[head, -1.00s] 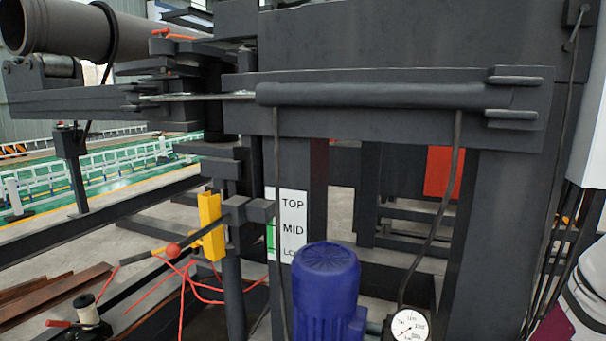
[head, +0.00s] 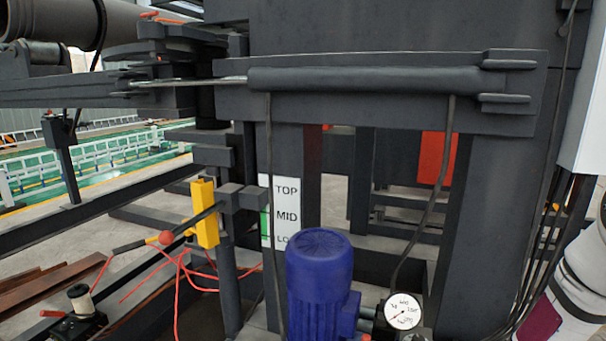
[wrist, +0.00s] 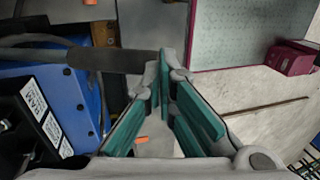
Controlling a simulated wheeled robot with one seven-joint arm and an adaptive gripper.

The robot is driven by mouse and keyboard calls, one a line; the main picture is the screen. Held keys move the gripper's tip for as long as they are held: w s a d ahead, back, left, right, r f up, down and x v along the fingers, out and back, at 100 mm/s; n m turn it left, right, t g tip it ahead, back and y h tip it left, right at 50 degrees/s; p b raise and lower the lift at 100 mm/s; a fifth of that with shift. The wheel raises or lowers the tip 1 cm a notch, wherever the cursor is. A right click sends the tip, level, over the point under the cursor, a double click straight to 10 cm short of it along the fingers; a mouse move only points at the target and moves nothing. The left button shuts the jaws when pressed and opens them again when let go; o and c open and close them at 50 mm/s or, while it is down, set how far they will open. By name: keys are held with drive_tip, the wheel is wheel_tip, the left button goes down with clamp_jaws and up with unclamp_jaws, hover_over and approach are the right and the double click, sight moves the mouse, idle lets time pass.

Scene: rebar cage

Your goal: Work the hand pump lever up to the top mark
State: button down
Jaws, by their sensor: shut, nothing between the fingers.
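My gripper is outside the head view.
A blue motor (head: 320,275) and a round gauge (head: 403,311) stand right of the plate. Red cords (head: 185,275) hang under the lever. In the wrist view, a blue box (wrist: 60,100) is at left and pale open floor (wrist: 270,110) at right.

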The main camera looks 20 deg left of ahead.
drive_tip(key=shift+f, duration=0.15)
drive_tip(key=shift+s+f, duration=0.3)
drive_tip(key=shift+f, duration=0.2)
drive_tip(key=shift+s+f+b, duration=0.3)
drive_tip(key=shift+f+b, duration=0.15)
drive_tip(key=shift+f, duration=0.2)
drive_tip(key=shift+s+f, duration=0.25)
drive_tip(key=shift+f, duration=0.4)
drive_tip(key=shift+b, duration=0.3)
